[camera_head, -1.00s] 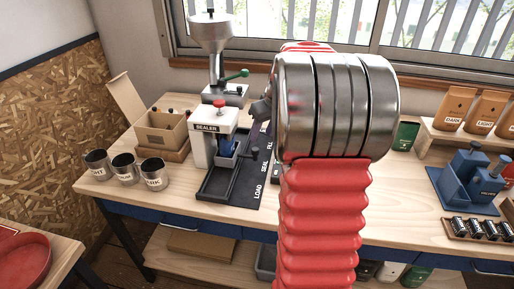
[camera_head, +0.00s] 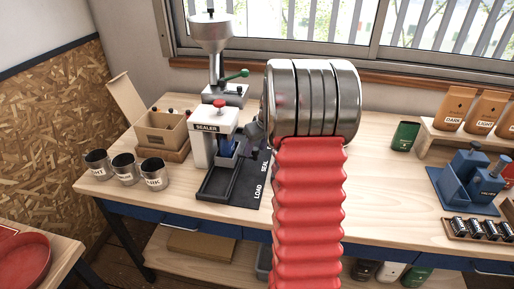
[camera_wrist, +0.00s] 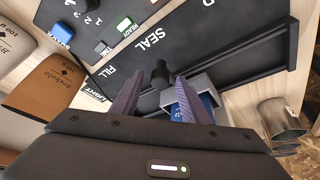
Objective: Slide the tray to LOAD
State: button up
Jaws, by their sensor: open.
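The grey tray (camera_wrist: 210,82) holds a blue item (camera_wrist: 190,108) and sits in the dark rail (camera_wrist: 250,52), beside the SEAL mark. In the head view the tray (camera_head: 228,160) is under the white sealer (camera_head: 205,145); the LOAD mark is at the rail's near end. A black knob (camera_wrist: 160,74) stands by the tray. My gripper (camera_wrist: 159,76) is open, with its two purple fingers on either side of the knob in the wrist view. I cannot tell whether either finger touches it. My arm hides part of the rail mat in the head view.
Several metal cups (camera_head: 124,168) stand left of the rail, with an open cardboard box (camera_head: 160,130) behind them. A hopper (camera_head: 211,35) rises behind the sealer. The rail's near end looks clear.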

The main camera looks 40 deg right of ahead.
jog(key=shift+c, duration=0.3)
grip_shut()
